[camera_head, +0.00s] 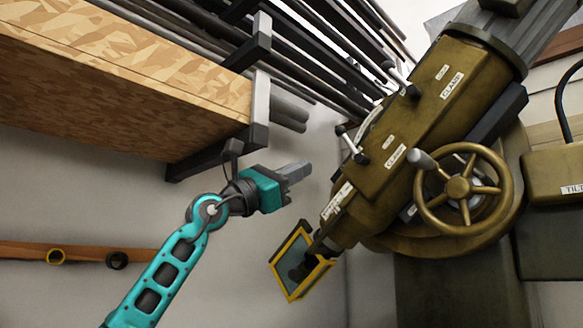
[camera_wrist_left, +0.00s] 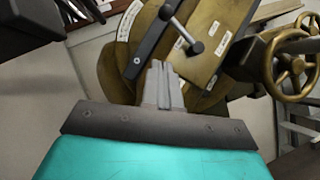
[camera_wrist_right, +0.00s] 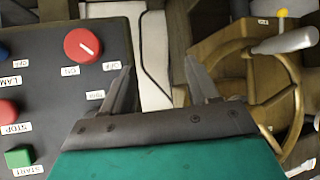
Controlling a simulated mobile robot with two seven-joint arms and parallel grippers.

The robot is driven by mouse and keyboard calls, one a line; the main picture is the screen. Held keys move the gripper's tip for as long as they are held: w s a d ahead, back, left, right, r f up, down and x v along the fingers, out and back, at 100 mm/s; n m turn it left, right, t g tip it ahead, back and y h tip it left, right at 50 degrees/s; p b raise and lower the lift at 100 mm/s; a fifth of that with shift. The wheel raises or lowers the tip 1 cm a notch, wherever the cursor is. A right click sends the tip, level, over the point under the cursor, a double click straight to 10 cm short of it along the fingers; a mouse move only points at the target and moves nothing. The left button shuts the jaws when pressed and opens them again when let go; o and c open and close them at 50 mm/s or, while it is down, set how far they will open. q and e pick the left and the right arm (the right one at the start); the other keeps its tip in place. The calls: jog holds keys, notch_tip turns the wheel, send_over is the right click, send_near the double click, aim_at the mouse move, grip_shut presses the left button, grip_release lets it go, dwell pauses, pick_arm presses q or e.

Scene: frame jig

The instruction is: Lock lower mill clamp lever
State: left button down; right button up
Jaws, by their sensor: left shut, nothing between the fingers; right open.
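The brown mill head (camera_head: 430,120) fills the right of the head view and carries two clamp levers. The upper clamp lever (camera_head: 403,80) sits higher up. My left gripper (camera_head: 306,169) is shut and empty, left of the lower lever and apart from it. My right gripper (camera_wrist_right: 158,72) is open and empty, between a control panel and a handwheel in the right wrist view.
The brass handwheel (camera_head: 463,188) is right of the lower lever. A yellow-framed plate (camera_head: 298,262) hangs below the head. A wooden shelf (camera_head: 120,75) and a bar rack are at upper left. The control panel (camera_wrist_right: 65,95) has a red knob and buttons.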

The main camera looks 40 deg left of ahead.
aim_at(351, 145)
pick_arm(q)
jog(key=w+d+r+p, duration=0.2)
jog(key=w+d+r, duration=0.1)
jog(key=w+r, duration=0.2)
jog(key=shift+d+r+p, duration=0.35)
jog(key=shift+r, duration=0.15)
pick_arm(e)
jog(key=shift+w+r, duration=0.1)
jog(key=shift+r, duration=1.6)
pick_arm(q)
jog(key=shift+s+d, duration=0.1)
jog(key=shift+d, duration=0.05)
pick_arm(e)
jog(key=shift+w, duration=0.1)
